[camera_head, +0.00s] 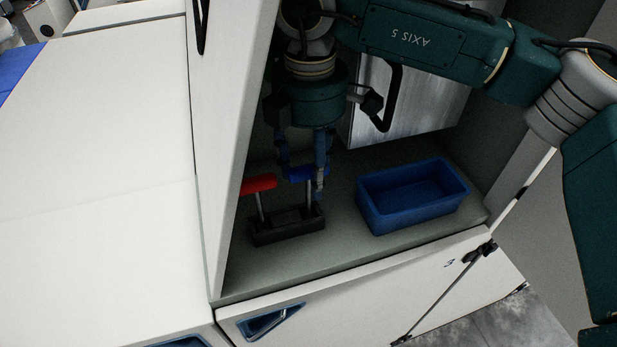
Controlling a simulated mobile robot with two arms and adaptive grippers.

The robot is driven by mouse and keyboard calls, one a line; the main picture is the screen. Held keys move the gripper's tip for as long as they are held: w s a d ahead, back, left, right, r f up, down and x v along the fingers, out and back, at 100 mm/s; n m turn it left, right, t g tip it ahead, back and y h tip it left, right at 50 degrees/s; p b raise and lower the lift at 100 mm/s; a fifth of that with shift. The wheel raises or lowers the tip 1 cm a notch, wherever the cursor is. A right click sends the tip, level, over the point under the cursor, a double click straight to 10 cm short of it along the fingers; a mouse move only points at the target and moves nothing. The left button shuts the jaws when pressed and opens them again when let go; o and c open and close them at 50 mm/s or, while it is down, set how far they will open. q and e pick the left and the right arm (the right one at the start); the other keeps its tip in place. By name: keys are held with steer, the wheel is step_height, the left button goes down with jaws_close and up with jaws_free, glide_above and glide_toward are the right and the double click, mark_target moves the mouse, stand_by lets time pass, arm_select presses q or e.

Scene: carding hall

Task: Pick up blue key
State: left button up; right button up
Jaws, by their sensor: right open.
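The blue key (297,174) has a blue handle on a metal shaft and stands upright in a black holder (285,234) inside the open cabinet. A red-handled key (259,184) stands in the same holder, to its left. My right gripper (304,176) points down from above, with its fingers around the blue handle. The fingers partly hide the handle, and I cannot tell whether they touch it. The gripper is open. My left gripper is not in view.
An empty blue bin (410,211) stands on the cabinet shelf (345,252), right of the holder. A white cabinet wall (225,120) rises close to the left. A metal panel with a black handle (384,98) is behind. The lowered white door (370,292) is in front.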

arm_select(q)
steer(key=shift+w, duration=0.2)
arm_select(e)
steer(key=shift+f, duration=0.1)
steer(key=c, duration=1.3)
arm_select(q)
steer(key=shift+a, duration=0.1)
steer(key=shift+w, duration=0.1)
